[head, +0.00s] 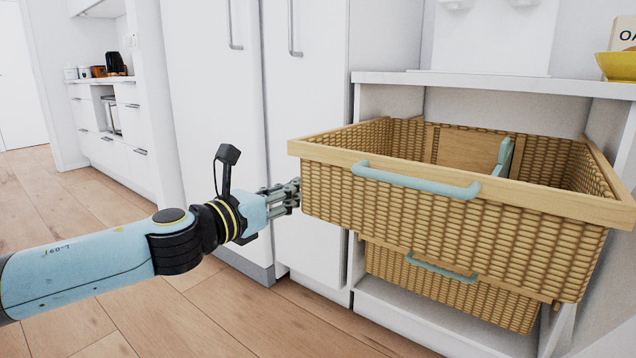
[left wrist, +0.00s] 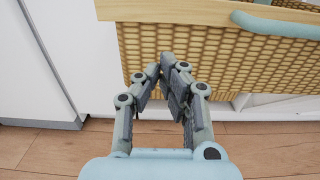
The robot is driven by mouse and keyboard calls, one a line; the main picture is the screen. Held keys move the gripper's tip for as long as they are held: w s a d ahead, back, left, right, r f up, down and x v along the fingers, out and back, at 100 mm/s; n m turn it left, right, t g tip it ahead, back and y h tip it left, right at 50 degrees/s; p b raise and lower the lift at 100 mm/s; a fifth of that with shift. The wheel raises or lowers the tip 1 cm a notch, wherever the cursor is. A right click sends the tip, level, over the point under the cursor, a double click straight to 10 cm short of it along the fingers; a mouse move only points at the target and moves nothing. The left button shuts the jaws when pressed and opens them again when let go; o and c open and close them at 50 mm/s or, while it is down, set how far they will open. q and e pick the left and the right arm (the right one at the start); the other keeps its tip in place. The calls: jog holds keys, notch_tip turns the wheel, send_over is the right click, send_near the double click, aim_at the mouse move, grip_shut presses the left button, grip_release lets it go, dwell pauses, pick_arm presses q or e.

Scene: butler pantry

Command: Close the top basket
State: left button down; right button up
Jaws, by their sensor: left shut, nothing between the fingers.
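The top basket (head: 450,220) is woven wicker with a pale wooden rim and a light blue bar handle (head: 415,180). It is pulled far out of the white cabinet. My left gripper (head: 293,192) is shut and empty, at the left end of the basket's front. In the left wrist view, my gripper (left wrist: 166,65) points at the woven front (left wrist: 205,48), below the wooden rim; whether it touches is hard to tell. The basket's handle (left wrist: 275,25) lies to the right of the fingers there. My right gripper is not in view.
A lower basket (head: 440,285) with its own handle sits beneath, less far out. Tall white cabinet doors (head: 300,110) stand to the left. A white counter (head: 480,82) with a yellow bowl (head: 617,65) is above. Wooden floor (head: 250,310) lies open in front.

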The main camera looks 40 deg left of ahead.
aim_at(323, 175)
pick_arm(q)
jog(key=w, duration=0.5)
jog(key=shift+w+d, duration=0.15)
jog(key=shift+w+f, duration=0.1)
jog(key=shift+w, duration=0.3)
jog(key=shift+w+b, duration=0.5)
jog(key=shift+b, duration=0.15)
jog(key=shift+w+r, duration=0.2)
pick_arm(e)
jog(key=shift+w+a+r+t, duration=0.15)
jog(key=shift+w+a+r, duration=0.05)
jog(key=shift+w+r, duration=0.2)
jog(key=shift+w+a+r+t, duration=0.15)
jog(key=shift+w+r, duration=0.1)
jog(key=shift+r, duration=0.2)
pick_arm(q)
jog(key=shift+w, duration=0.1)
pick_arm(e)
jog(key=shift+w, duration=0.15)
